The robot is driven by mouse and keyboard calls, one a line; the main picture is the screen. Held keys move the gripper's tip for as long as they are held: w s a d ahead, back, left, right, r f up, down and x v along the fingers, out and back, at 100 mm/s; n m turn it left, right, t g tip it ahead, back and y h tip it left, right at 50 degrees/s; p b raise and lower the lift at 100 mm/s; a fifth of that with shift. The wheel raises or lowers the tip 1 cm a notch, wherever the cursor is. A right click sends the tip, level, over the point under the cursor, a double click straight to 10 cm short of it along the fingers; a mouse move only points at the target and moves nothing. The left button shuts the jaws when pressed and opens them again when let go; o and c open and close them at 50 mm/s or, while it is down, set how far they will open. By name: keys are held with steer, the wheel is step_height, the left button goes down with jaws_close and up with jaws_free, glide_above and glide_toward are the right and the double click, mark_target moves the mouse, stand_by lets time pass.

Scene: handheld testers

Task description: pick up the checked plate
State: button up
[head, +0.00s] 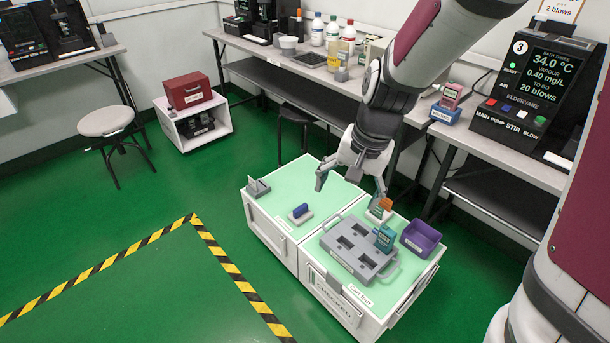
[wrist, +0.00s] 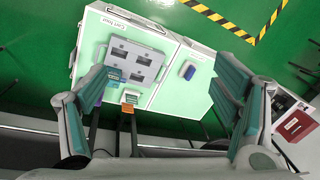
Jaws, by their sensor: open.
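A pale panel lettered CHECKED (head: 333,292) shows on the near side of the cart. I cannot tell if it is a separate plate. A grey tray (head: 343,251) with several square recesses and handles lies on the green cart top; it also shows in the wrist view (wrist: 153,72). A teal tester (head: 384,238) stands at its right corner. My gripper (head: 350,188) is open and empty above the cart's back part, behind the tray. In the wrist view its fingers (wrist: 160,115) are wide apart, with the cart beyond them.
A purple bin (head: 420,238) stands right of the tray. An orange-topped tester (head: 380,208) stands behind it, close below my gripper. A blue item on a pale base (head: 301,213) and a grey holder (head: 258,187) are to the left. Benches line the wall.

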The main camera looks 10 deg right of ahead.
steer(key=w+d+f+m+g+b, duration=0.1)
steer(key=w+f+m+b, duration=0.15)
steer(key=f, duration=0.85)
steer(key=w+f+m+b, duration=0.1)
steer(key=w+f+b, duration=0.25)
steer(key=f, duration=0.75)
steer(key=m+h+b, duration=0.1)
steer(key=m+b, duration=0.1)
steer(key=b, duration=0.5)
glide_above(334, 277)
steer(key=shift+n+g, duration=0.25)
steer(key=shift+g, duration=0.05)
steer(key=f, duration=1.9)
steer(key=shift+d, duration=0.25)
steer(key=shift+a+f+b, duration=0.15)
steer(key=shift+f+b, duration=1.55)
steer(key=shift+f, duration=1.5)
steer(key=shift+r, duration=0.1)
jaws_close()
